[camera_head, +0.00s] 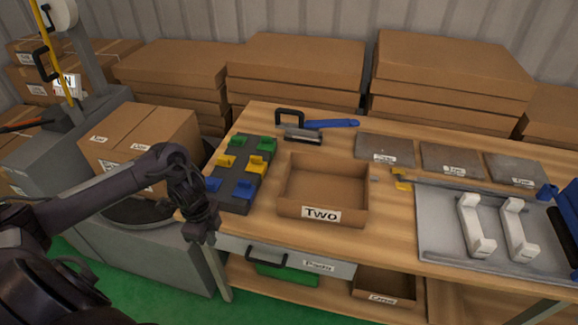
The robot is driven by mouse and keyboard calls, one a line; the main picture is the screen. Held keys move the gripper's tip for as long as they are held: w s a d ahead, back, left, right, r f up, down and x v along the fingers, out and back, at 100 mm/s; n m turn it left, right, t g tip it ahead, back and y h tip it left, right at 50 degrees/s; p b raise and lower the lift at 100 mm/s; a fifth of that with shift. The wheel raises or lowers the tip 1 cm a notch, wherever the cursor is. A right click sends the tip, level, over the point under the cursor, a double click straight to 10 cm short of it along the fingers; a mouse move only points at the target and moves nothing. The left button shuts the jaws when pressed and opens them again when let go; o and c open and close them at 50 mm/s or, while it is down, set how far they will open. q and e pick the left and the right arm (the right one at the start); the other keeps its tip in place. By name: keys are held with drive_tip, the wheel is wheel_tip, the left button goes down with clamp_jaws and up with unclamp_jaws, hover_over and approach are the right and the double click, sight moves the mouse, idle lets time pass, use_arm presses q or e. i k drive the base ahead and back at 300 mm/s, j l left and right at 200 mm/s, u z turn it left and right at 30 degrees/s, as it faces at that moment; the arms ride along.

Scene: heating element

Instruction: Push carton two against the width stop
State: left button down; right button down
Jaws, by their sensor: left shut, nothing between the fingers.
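Carton two (285,196) is an open-topped brown box with a "TWO" label on its front wall, standing on the wooden table (395,237). No part is clearly marked as the width stop. A small grey piece (374,179) sits just right of the carton, and a yellow piece (400,179) is farther right at the end of a rail; I cannot tell which is the stop. My left gripper (203,233) is shut and empty near the table's front-left corner, left of the carton and apart from it. My right gripper is out of view.
A dark board with coloured clips (236,178) lies between my left gripper and the carton. A blue-handled tool (330,125) lies behind. A grey plate with white handles (445,225) is at right. A closed carton (150,140) stands at left. Bare tabletop lies before the carton.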

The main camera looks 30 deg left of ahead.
sight(313, 188)
drive_tip(key=i, duration=1.1)
